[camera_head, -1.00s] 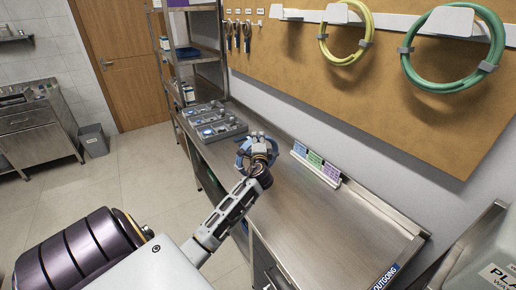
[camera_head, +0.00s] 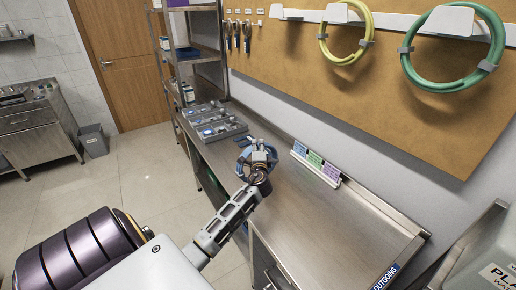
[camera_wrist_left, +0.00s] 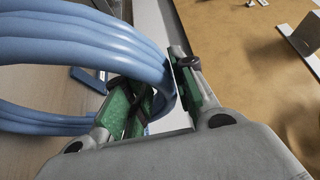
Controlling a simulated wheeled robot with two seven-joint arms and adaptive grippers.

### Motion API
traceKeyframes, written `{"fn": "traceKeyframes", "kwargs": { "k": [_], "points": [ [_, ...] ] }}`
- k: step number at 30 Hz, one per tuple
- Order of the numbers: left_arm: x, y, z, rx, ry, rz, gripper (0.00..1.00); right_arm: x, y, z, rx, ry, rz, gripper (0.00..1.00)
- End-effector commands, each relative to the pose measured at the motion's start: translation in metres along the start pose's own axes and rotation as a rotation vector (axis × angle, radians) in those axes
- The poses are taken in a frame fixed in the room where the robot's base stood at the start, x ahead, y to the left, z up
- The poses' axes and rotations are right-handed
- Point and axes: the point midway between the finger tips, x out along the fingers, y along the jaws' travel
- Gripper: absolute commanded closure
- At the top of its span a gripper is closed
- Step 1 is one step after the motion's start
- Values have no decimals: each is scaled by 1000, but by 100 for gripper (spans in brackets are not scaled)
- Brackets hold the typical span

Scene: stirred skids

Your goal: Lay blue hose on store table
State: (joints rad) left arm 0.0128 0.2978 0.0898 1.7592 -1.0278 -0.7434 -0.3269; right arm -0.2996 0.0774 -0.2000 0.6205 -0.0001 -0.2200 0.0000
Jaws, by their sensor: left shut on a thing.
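The blue hose (camera_wrist_left: 85,50) is a coil of several loops and fills the left of the left wrist view. In the head view only a small blue part of the hose (camera_head: 243,160) shows beside my left gripper (camera_head: 258,155). My left gripper, also in the left wrist view (camera_wrist_left: 165,95), is shut on the hose, with its green-padded fingers on both sides of the coil. The store table (camera_head: 320,225) is a long steel bench under the gripper. I cannot tell whether the hose touches it. My right gripper is in neither view.
A grey compartment tray (camera_head: 212,125) sits on the bench's far part. A rack of coloured cards (camera_head: 315,165) stands along its back edge. A yellow hose (camera_head: 325,45) and a green hose (camera_head: 415,75) hang on the brown board. The near bench top is clear.

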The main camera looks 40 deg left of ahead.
Motion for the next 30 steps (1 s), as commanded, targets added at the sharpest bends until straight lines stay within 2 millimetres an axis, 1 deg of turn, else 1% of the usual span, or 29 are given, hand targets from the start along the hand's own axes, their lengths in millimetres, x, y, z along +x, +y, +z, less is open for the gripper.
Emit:
{"fn": "traceKeyframes", "kwargs": {
  "k": [1,2,6,7,17,23,30],
  "points": [
    [0,1,0,-1,0,-2,100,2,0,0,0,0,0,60],
    [0,2,0,0,0,0,73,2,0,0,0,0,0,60],
    [0,2,0,0,0,0,55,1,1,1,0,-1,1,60],
    [0,2,0,0,0,0,52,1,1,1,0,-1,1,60],
    [0,1,0,0,0,0,52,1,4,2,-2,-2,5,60],
    [0,-2,0,0,0,0,52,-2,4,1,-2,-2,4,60],
    [-20,0,0,0,1,0,52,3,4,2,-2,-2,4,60]
  ]
}}
